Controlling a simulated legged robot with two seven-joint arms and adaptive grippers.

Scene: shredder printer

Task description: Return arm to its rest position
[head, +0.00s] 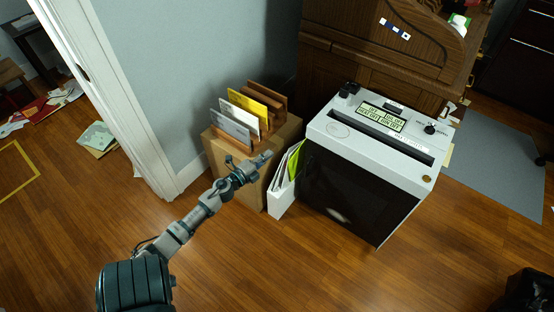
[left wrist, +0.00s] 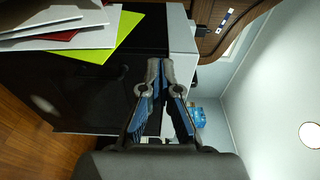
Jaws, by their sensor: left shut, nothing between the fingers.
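My left arm (head: 205,205) reaches in from the lower left of the head view. Its gripper (head: 264,156) is shut and empty, in front of the wooden letter rack and left of the shredder (head: 372,142). In the left wrist view the two fingers of the gripper (left wrist: 160,68) meet at their tips, with nothing between them. The dark shredder front (left wrist: 75,80) lies behind and left of the fingers there. I cannot tell whether the gripper touches anything. My right gripper does not show.
The letter rack (head: 280,103) holds a yellow and some pale envelopes on a brown box (head: 226,168). A white file holder (head: 279,198) with papers stands between box and shredder. A wooden desk (head: 345,60) is behind. The wooden floor (head: 270,270) in front is clear.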

